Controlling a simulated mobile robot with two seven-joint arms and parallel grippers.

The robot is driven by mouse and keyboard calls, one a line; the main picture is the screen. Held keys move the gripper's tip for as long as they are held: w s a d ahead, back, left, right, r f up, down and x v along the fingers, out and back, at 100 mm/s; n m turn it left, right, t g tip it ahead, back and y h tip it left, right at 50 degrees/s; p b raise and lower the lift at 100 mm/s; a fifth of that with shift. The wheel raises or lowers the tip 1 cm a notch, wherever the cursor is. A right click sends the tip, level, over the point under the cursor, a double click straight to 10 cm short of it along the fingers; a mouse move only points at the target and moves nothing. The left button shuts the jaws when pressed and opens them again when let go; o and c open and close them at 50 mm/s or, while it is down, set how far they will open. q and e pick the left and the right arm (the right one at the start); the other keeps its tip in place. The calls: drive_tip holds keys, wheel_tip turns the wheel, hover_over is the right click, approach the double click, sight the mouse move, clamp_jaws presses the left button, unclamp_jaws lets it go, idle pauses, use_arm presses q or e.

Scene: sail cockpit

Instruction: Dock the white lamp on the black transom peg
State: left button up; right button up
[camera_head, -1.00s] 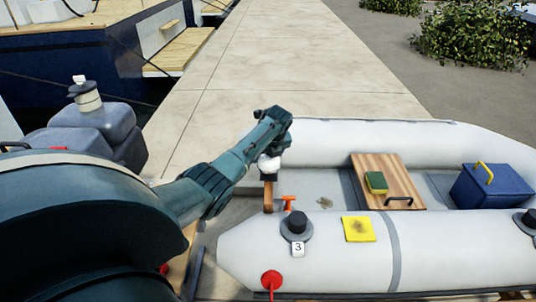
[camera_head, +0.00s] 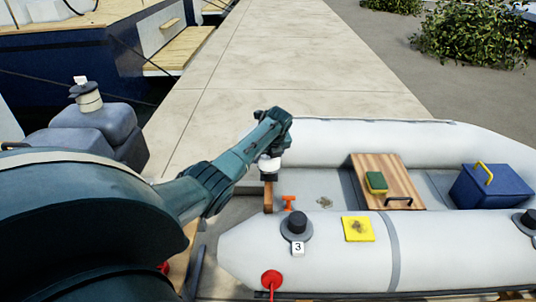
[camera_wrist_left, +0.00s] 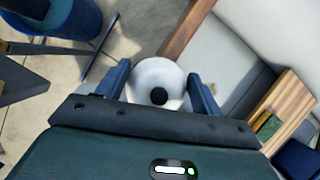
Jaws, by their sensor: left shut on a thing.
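The white lamp (camera_head: 268,164) is between the jaws of my left gripper (camera_head: 270,153), over the brown transom board (camera_head: 268,196) at the dinghy's near-left end. In the left wrist view the lamp (camera_wrist_left: 150,78) shows as a white dome with a black knob, one finger of my left gripper (camera_wrist_left: 158,84) on each side. A dark part (camera_head: 268,176) shows between lamp and board. I cannot tell whether it is the lamp's base or the black peg, nor whether the lamp is seated. My right gripper is not in view.
The grey dinghy's tube (camera_head: 340,262) carries a black round fitting (camera_head: 297,224) with a "3" tag and a yellow pad (camera_head: 358,228). An orange handle (camera_head: 288,202) is close to the transom. A wooden seat (camera_head: 385,178) and blue box (camera_head: 487,187) are further right. The concrete dock (camera_head: 290,60) is clear.

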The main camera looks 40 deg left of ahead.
sight(273, 166)
use_arm(q)
drive_tip(key=shift+f+b, duration=0.35)
drive_tip(key=shift+f, duration=0.15)
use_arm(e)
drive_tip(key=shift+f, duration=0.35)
use_arm(q)
drive_tip(key=o, duration=0.7)
drive_tip(key=shift+o, duration=0.2)
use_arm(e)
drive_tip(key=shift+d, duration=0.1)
